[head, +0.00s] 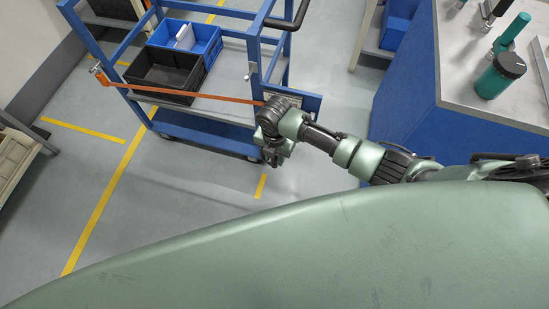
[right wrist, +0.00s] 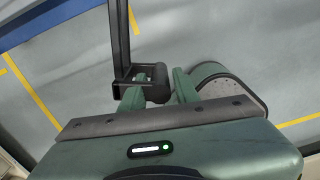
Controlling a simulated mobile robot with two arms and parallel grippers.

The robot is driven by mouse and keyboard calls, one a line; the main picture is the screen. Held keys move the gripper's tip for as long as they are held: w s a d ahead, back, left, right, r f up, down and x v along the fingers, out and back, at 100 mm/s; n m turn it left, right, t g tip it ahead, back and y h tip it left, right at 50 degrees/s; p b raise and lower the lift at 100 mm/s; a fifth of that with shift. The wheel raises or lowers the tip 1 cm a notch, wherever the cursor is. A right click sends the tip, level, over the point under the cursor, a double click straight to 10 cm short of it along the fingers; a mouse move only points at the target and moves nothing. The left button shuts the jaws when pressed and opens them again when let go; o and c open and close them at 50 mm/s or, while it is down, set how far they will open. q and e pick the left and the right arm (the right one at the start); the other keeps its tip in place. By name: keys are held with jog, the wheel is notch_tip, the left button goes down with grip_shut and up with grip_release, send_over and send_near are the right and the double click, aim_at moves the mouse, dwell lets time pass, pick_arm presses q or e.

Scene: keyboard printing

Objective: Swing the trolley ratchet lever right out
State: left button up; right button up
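The blue trolley (head: 198,132) stands upper left in the head view. An orange strap (head: 180,95) runs across its side to the ratchet area, which my right arm mostly covers. My right gripper (head: 275,158) hangs just in front of the trolley's near right corner and points down. In the right wrist view my right gripper (right wrist: 160,88) has its two green fingers apart, with a black lever-like part (right wrist: 122,40) coming down to a short black grip (right wrist: 158,84) between them. I cannot tell whether both fingers press on it. My left gripper is out of view.
The trolley carries a black crate (head: 160,75) and a blue crate (head: 203,42). A blue workbench (head: 412,83) with a green canister (head: 492,83) stands at the right. Open grey floor with yellow lines (head: 105,195) lies in front of the trolley.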

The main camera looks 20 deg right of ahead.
jog(key=shift+f, duration=0.85)
grip_shut()
dwell(0.8)
